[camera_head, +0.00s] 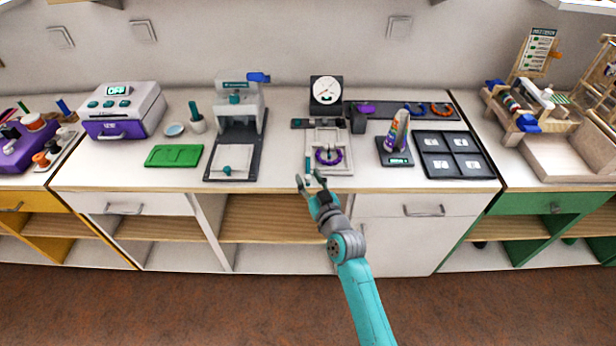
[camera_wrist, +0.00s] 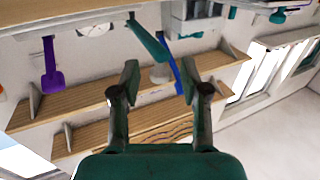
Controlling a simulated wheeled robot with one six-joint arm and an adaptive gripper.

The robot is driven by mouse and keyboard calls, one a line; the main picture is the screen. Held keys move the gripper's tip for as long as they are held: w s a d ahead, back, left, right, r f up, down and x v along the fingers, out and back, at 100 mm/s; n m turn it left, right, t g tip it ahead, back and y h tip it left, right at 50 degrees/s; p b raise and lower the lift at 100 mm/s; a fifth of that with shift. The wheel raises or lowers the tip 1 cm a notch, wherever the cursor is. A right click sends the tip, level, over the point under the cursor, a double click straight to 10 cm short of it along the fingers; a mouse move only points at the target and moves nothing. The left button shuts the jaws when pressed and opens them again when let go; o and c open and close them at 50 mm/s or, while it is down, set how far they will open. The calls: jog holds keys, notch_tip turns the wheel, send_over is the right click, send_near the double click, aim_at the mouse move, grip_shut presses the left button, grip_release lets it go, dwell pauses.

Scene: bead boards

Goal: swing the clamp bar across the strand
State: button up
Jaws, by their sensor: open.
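My gripper (camera_head: 311,180) is open and empty, at the counter's front edge, just in front of the fixture. In the wrist view the open fingers (camera_wrist: 160,78) have a teal bar (camera_wrist: 148,40) and a blue bar (camera_wrist: 178,76) beyond them, apparently apart from the fingers. The strand cannot be made out there.
A dial gauge (camera_head: 326,90) stands behind the fixture. A press (camera_head: 239,108) stands to the left, and a scale (camera_head: 397,158) with a rainbow-coloured piece and a dark tray (camera_head: 453,138) to the right. A green mat (camera_head: 174,156) lies farther left. White counter shows between them.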

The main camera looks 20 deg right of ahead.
jog(key=shift+w, duration=0.55)
grip_shut()
